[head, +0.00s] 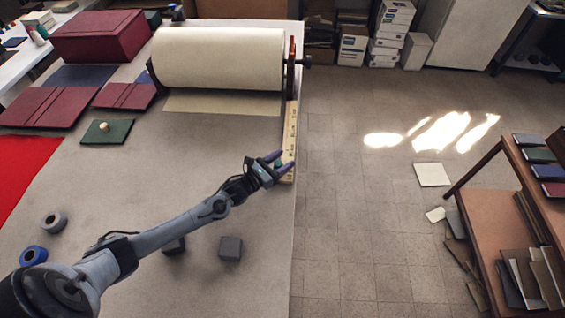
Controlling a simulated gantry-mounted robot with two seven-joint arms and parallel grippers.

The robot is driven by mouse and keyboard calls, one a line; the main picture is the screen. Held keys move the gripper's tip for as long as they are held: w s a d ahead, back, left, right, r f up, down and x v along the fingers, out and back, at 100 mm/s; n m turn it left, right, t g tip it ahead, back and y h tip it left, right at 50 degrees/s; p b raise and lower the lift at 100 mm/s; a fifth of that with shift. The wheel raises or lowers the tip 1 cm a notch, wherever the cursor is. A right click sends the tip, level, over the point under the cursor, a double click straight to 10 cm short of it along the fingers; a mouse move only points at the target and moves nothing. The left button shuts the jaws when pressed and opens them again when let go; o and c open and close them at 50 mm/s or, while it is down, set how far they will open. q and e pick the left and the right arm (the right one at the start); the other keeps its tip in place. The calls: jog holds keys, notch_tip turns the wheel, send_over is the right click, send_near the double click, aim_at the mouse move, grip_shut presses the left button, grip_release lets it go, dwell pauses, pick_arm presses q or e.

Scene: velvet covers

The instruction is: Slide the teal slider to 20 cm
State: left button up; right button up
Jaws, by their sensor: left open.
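A pale wooden ruler strip (291,125) with dark marks runs along the right edge of the table, from the paper roll towards the front. The teal slider (279,163) shows as a small teal patch near the strip's front end, partly hidden by my gripper. My left gripper (284,160) is open, with its two purple fingers pointing right, one on the far side and one on the near side of the slider. I cannot tell whether the fingers touch it. The scale numbers are too small to read. My right gripper is not in view.
A large cream paper roll (220,59) stands across the table's far end. A green board with a knob (106,131), red covers (45,107) and a red box (100,38) lie left. Grey blocks (231,248) sit near the front. Floor lies beyond the right edge.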

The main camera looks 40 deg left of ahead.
pick_arm(q)
jog(key=shift+w, duration=0.15)
grip_shut()
dwell(0.4)
